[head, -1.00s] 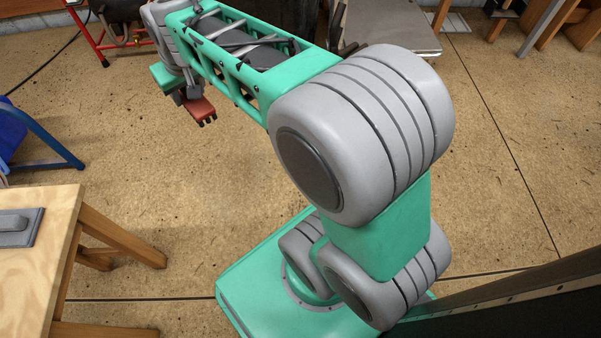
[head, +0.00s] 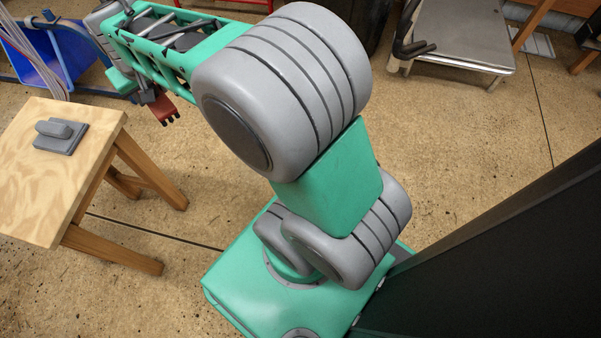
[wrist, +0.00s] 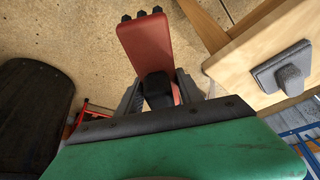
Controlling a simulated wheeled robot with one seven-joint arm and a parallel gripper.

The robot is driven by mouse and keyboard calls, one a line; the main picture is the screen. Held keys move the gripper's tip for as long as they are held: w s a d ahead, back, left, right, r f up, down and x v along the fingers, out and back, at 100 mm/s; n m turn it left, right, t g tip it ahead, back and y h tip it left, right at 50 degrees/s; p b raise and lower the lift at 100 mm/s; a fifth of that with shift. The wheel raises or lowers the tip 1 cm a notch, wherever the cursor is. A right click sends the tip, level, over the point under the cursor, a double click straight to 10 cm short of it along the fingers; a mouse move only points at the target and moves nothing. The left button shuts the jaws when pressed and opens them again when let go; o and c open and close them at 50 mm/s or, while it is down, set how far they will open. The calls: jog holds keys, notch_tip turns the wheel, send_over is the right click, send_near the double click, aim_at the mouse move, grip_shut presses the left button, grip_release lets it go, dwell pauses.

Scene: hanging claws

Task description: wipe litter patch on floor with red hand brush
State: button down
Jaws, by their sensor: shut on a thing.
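The red hand brush (head: 166,109) shows below the far end of my arm in the head view, above the floor. In the wrist view the brush (wrist: 148,42) reaches forward from my gripper (wrist: 158,90), its red head with dark bristle tufts at the far end. My gripper is shut on its dark handle. In the head view my gripper (head: 148,97) is partly hidden by my arm. The tan floor (head: 430,135) has scattered dark specks, denser at the lower left, but I cannot make out a distinct litter patch.
A wooden table (head: 40,195) with a grey float-like tool (head: 62,135) stands at the left, close to my gripper. A blue bin (head: 45,55) is behind it. A grey platform cart (head: 465,35) stands at the back right, and a dark panel (head: 500,260) at the lower right.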

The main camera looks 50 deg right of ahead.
jog(key=s+d+f+m+g+h, duration=0.1)
jog(key=s+d+f+m+g, duration=0.15)
jog(key=d+f+m, duration=0.45)
jog(key=s+d+f+m+g+h, duration=0.1)
jog(key=s+d+f+m+h, duration=0.2)
jog(key=d+f, duration=0.75)
jog(key=s+d+f+m+g, duration=0.1)
jog(key=s+d+f+m, duration=0.35)
jog(key=d+f, duration=0.4)
jog(key=s+d+f+m+g+y, duration=0.1)
jog(key=s+d+f+m+g, duration=0.15)
jog(key=s+f+m, duration=0.75)
jog(key=s+d+f+m+g+y, duration=0.2)
jog(key=s+d+f+m, duration=0.2)
jog(key=s+f, duration=1.2)
jog(key=s+f+b, duration=0.1)
jog(key=f+b, duration=0.1)
jog(key=s+f+b, duration=0.1)
jog(key=b, duration=0.2)
jog(key=shift+s+f, duration=0.3)
jog(key=shift+f, duration=0.05)
jog(key=shift+s+a+r, duration=0.25)
jog(key=shift+s+a, duration=0.1)
jog(key=shift+a, duration=0.4)
jog(key=shift+s+a+p, duration=0.35)
jog(key=shift+a+p, duration=0.05)
jog(key=shift+a, duration=0.3)
jog(key=shift+f, duration=0.1)
